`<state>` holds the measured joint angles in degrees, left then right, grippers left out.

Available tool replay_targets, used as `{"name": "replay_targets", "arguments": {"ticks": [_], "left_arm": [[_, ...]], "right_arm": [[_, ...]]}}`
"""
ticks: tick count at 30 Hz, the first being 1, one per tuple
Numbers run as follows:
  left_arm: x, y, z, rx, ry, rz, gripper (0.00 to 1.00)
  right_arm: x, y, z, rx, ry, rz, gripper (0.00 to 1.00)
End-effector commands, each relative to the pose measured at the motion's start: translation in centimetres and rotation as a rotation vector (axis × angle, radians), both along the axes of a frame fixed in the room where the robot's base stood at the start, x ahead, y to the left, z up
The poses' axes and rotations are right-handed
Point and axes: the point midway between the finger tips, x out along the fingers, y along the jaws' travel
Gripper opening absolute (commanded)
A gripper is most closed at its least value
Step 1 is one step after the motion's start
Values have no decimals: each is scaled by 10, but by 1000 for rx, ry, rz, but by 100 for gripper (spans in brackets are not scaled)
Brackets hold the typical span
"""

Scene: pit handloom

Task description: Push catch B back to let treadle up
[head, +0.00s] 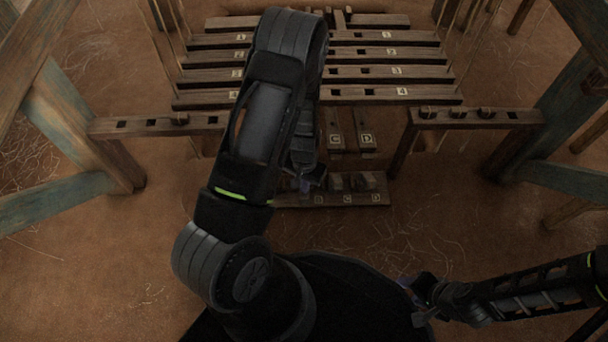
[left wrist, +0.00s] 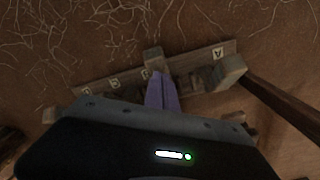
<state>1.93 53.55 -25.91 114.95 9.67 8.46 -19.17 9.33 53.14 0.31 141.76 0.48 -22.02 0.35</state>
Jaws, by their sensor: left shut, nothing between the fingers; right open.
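In the left wrist view, the wooden catch bar (left wrist: 190,63) crosses the picture, with letter plates along it. A small block (left wrist: 153,57), probably catch B, stands at the bar just past my fingertips beside a plate that seems to read B. My left gripper (left wrist: 158,74) is shut and empty, its purple fingers against or very near this block; contact is unclear. In the head view, my left gripper (head: 306,182) is at the left part of the catch bar (head: 360,198), and my arm hides part of it. My right gripper (head: 415,298) is open, low at the right, away from the bar.
Two treadles (head: 337,138) marked C and D show behind the bar. A larger block (left wrist: 229,70) stands near plate A. Numbered slats (head: 375,72) lie farther back. Loom posts (head: 560,100) stand at the sides. The earth floor (head: 450,220) at the right is clear.

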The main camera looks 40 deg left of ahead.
Motion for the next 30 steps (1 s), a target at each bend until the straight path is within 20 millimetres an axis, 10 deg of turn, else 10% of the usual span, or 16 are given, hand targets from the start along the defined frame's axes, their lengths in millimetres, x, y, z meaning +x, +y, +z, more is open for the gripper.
{"name": "replay_targets", "arguments": {"ticks": [30], "left_arm": [[-15,-12,60,0,1,0,0]], "right_arm": [[0,0,56,0,0,0,44]]}}
